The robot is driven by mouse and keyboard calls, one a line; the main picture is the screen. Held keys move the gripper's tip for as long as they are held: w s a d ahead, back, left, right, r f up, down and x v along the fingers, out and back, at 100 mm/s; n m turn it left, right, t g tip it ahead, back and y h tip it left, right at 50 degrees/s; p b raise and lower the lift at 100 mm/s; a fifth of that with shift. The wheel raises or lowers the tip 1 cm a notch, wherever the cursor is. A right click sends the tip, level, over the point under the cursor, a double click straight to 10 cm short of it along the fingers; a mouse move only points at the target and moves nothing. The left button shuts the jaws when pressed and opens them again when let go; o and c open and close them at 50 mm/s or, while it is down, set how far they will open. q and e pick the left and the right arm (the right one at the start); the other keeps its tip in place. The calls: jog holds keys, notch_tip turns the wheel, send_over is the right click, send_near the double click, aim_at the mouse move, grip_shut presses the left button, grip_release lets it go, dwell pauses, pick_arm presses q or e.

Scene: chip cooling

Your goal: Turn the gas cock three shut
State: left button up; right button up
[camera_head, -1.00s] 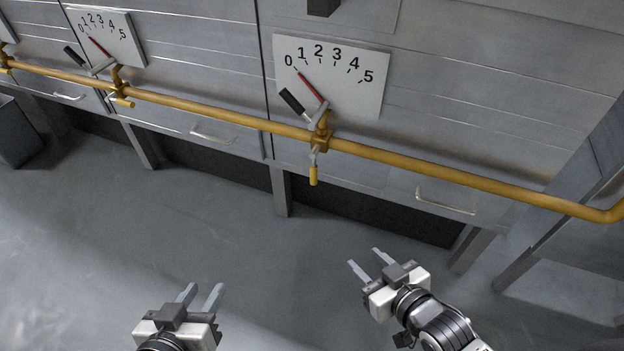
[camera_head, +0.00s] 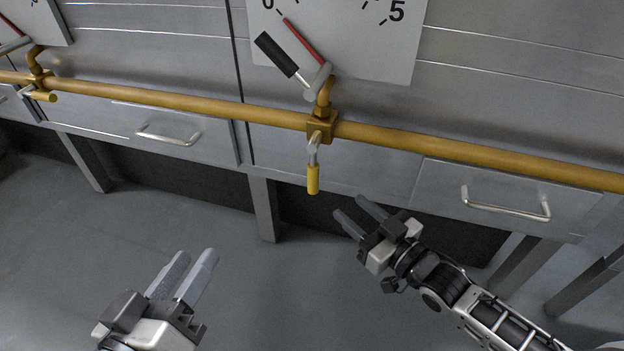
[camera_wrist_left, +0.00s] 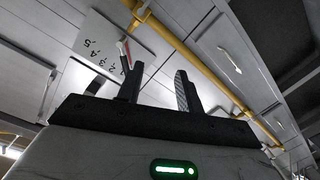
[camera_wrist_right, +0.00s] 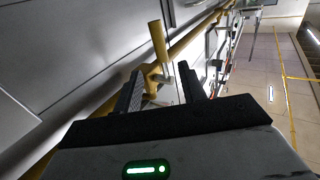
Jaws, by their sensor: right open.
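A gas cock with a yellow handle (camera_head: 313,179) hangs straight down from a brass valve body (camera_head: 322,127) on the yellow pipe. No number label shows on it. My right gripper (camera_head: 348,207) is open, below and to the right of the handle, apart from it. In the right wrist view the handle (camera_wrist_right: 157,42) stands ahead of the fingers, roughly in line with the gap. My left gripper (camera_head: 197,254) is open and empty, low and away from the pipe.
The yellow pipe (camera_head: 450,147) runs across metal cabinets. Above the middle cock are a black-handled lever (camera_head: 276,54) and a gauge board (camera_head: 375,55) with a red needle. Drawer handles (camera_head: 507,209) stick out below the pipe. The floor in front is clear.

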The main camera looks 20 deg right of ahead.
aim_at(317, 181)
jog(key=b+x, duration=0.4)
jog(key=x, duration=0.7)
jog(key=shift+w+a+f, duration=0.1)
jog(key=shift+w, duration=0.15)
pick_arm(q)
notch_tip(317, 181, up, 6)
jog(key=w+m+t+h, duration=0.2)
jog(key=m+t, duration=0.1)
jog(key=t, duration=0.1)
jog(key=shift+w+a+r+m, duration=0.15)
jog(key=shift+w+a+m, duration=0.1)
jog(key=shift+a+m, duration=0.15)
pick_arm(e)
jog(key=shift+w+a, duration=0.2)
jog(key=shift+w, duration=0.3)
grip_shut()
